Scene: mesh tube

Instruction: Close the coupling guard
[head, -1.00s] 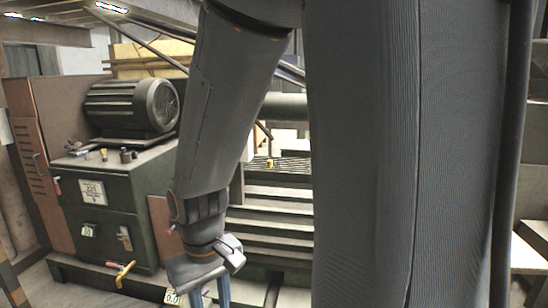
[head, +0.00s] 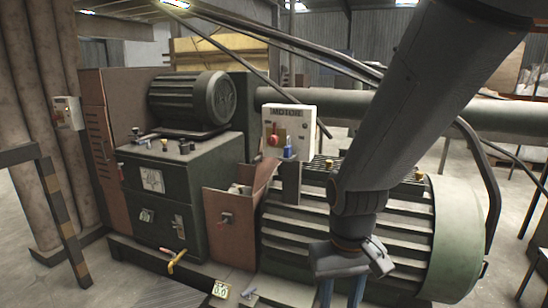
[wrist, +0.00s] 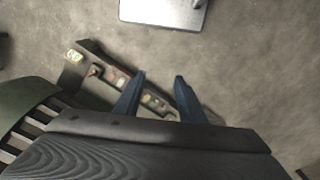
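The coupling guard appears to be the brown sheet-metal cover (head: 232,222) between the green gearbox and the ribbed motor. A small handle or latch (head: 226,217) is on its front face. Its upper edge looks raised, with a gap behind; its exact hinge position is hard to tell. My gripper (head: 341,295) hangs in front of the ribbed motor, right of the guard and apart from it. Its blue fingers also show in the wrist view (wrist: 160,80), spread apart with nothing between them. The guard is not recognisable in the wrist view.
The ribbed green motor (head: 400,235) fills the right. The gearbox (head: 160,195) has a yellow-handled valve (head: 176,260) low in front. A motor switch box (head: 288,132) stands above the guard. A striped rail (head: 62,215) is at left. The wrist view shows open floor (wrist: 250,60).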

